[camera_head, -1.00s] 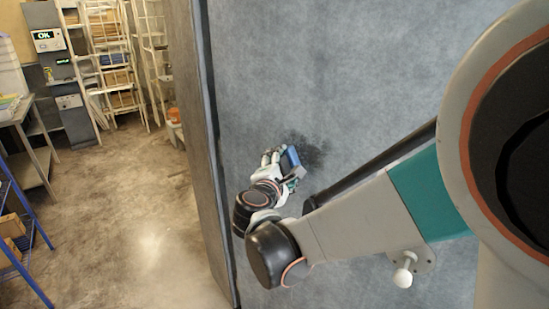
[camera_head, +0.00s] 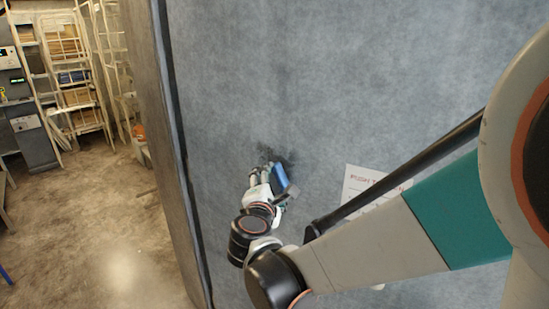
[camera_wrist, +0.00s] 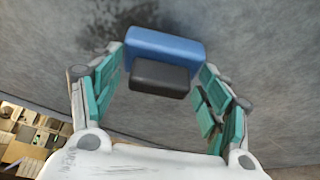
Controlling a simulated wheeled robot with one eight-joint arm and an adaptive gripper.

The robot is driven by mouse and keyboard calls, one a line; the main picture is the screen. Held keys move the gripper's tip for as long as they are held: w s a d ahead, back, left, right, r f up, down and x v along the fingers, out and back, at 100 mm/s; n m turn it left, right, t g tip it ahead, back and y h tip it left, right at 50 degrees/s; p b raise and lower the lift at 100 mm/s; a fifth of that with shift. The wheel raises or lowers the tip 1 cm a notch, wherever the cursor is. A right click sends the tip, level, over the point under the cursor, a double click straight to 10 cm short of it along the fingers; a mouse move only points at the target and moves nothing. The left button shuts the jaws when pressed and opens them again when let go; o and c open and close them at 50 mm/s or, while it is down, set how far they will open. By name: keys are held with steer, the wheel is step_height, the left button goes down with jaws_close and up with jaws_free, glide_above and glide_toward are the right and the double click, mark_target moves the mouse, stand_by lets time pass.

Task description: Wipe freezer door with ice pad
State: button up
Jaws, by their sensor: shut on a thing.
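The freezer door (camera_head: 330,60) is a large grey-blue panel filling most of the head view. A dark patch (camera_head: 272,150) marks it just above my gripper; it also shows in the wrist view (camera_wrist: 115,22). My gripper (camera_head: 268,180) is shut on the ice pad (camera_head: 281,180), a blue block with a dark grey grip (camera_wrist: 160,76). In the wrist view the blue pad (camera_wrist: 165,45) lies between the teal-lined fingers, its face toward the door, just below the dark patch. Whether the pad touches the door is hard to tell.
The door's left edge (camera_head: 180,150) borders open concrete floor (camera_head: 110,220). Shelving racks (camera_head: 75,75) and a grey panel unit (camera_head: 25,115) stand at the back left.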

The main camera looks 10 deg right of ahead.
steer(key=shift+s+d+r+p, duration=0.9)
steer(key=shift+s+d, duration=1.25)
steer(key=shift+d, duration=0.55)
steer(key=shift+w+a+f+b, duration=0.1)
steer(key=shift+w+a+b, duration=0.2)
steer(key=shift+w+a, duration=0.75)
steer(key=shift+w+a+r+b, duration=0.1)
steer(key=shift+w+a+b, duration=0.25)
steer(key=shift+w+a, duration=0.65)
steer(key=shift+w+a+f+b, duration=0.1)
steer(key=shift+w+a+b, duration=0.35)
steer(key=shift+a, duration=0.95)
steer(key=shift+w+a+b, duration=0.2)
steer(key=shift+w+a, duration=1.2)
steer(key=shift+a, duration=0.2)
steer(key=shift+w+a+b, duration=0.2)
steer(key=shift+w+a, duration=1.15)
steer(key=shift+a, duration=0.2)
steer(key=shift+s+d+r+p, duration=0.35)
steer(key=shift+s+d, duration=1.1)
steer(key=shift+d, duration=0.35)
steer(key=shift+s+d+r+p, duration=0.25)
steer(key=shift+s+d+p, duration=0.15)
steer(key=shift+s+d, duration=1.2)
steer(key=shift+s+d+r+p, duration=0.35)
steer(key=shift+s+d, duration=0.9)
steer(key=shift+d, duration=0.7)
